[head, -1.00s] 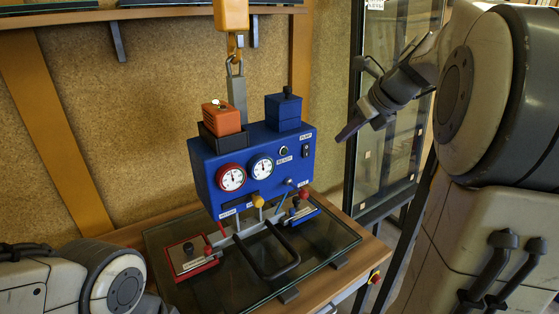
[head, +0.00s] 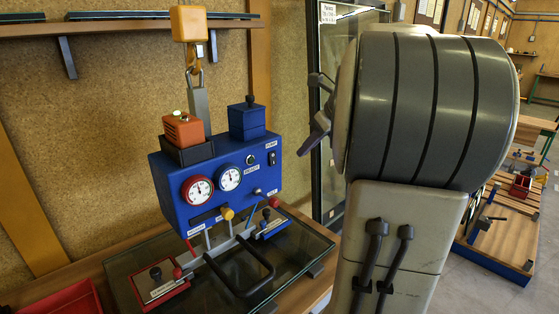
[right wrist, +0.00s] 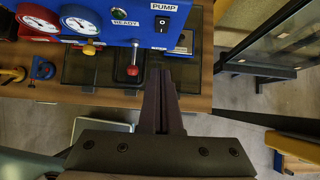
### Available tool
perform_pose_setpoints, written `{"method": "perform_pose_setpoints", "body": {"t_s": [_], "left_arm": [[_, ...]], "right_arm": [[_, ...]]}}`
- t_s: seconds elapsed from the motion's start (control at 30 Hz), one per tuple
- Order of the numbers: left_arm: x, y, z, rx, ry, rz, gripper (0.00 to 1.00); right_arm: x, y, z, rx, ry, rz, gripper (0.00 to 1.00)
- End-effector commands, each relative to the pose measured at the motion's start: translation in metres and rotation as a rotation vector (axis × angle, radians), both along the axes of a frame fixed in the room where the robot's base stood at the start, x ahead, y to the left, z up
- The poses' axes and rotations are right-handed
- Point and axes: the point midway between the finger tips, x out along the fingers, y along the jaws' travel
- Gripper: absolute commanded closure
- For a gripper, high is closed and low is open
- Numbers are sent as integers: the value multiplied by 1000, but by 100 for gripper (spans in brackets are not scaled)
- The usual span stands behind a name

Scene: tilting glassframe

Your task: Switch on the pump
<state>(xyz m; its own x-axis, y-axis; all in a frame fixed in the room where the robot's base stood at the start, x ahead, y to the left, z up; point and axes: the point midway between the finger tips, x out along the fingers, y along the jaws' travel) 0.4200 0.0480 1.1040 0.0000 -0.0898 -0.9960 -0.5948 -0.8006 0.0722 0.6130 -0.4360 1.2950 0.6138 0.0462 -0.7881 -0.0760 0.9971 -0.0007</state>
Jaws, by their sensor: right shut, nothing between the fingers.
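The blue pump box (head: 215,195) hangs from a hook above a glass pane on the table. Its black rocker switch (head: 272,158), under a PUMP label, is at the upper right of its front. The switch also shows in the right wrist view (right wrist: 161,24), with O and I marks; I cannot tell its position. My right gripper (head: 306,147) is to the right of the box, apart from it. In the right wrist view its shut, empty fingers (right wrist: 159,75) point toward the box, below the switch. My left gripper is out of view.
A lever with a red knob (right wrist: 132,70) stands just left of my right fingers. A black handle (head: 240,280) lies over the glass pane (head: 125,270). A glass frame (head: 335,60) stands behind my right arm.

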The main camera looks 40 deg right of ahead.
Motion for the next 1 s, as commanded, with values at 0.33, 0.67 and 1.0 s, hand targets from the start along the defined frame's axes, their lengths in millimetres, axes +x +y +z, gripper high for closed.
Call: {"method": "perform_pose_setpoints", "body": {"t_s": [0.33, 0.67, 1.0], "left_arm": [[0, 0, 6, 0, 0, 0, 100], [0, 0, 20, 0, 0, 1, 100], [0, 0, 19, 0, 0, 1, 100]], "right_arm": [[47, 6, -60, 5, 3, 4, 100], [84, 8, -63, 1, 1, 3, 100], [86, 8, -64, 0, 0, 1, 100]]}}
